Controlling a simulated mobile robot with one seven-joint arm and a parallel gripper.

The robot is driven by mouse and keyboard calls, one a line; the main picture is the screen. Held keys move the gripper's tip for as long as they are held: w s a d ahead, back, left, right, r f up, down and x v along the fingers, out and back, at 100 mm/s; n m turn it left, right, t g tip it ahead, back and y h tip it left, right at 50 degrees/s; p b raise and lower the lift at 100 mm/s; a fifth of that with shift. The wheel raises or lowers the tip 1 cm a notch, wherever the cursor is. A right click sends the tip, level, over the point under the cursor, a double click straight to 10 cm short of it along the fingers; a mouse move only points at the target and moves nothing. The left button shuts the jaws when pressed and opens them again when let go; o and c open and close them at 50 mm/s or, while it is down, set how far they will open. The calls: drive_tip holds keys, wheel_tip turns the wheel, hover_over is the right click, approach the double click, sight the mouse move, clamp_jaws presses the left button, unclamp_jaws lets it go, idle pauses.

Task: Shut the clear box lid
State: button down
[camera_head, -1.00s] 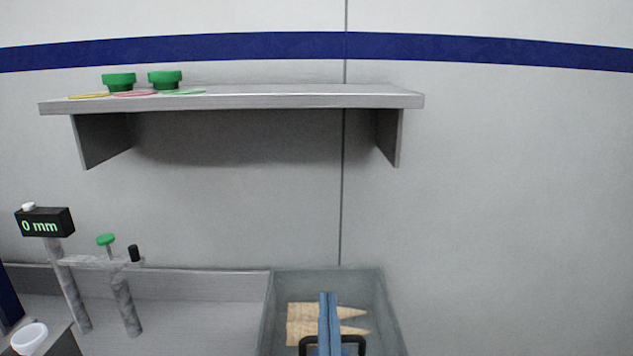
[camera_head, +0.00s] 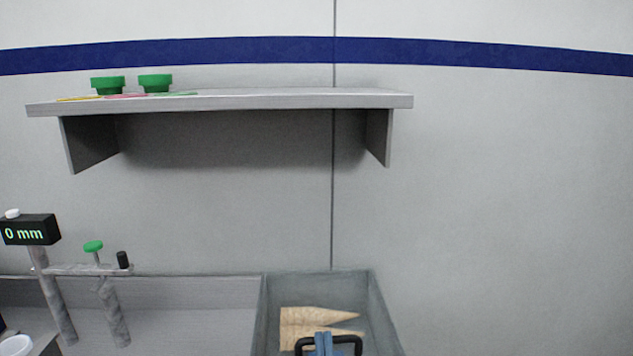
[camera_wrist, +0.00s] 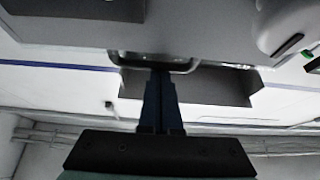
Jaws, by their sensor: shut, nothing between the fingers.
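The clear box (camera_head: 388,318) stands at the bottom centre of the head view, cut off by the lower edge, with tan cones (camera_head: 303,318) inside. Its lid cannot be made out as a separate part. My gripper (camera_head: 323,336) shows as two blue fingers side by side, shut and empty, in front of the cones in the picture. A black loop (camera_head: 350,339) frames the fingers; whether it belongs to the box or to my gripper I cannot tell. In the wrist view the blue fingers (camera_wrist: 160,80) are also together. Contact with the box cannot be judged.
A wall shelf (camera_head: 240,101) holds green cups (camera_head: 155,83) and thin coloured rings. A gauge reading 0 mm (camera_head: 30,230) and a post with a green knob (camera_head: 93,246) stand left of the box. A white cup (camera_head: 16,346) is at the lower left.

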drive_tip(key=shift+f, duration=0.8)
drive_tip(key=s, duration=1.4)
drive_tip(key=shift+s+p, duration=0.3)
drive_tip(key=shift+s, duration=0.05)
drive_tip(key=shift+d, duration=0.1)
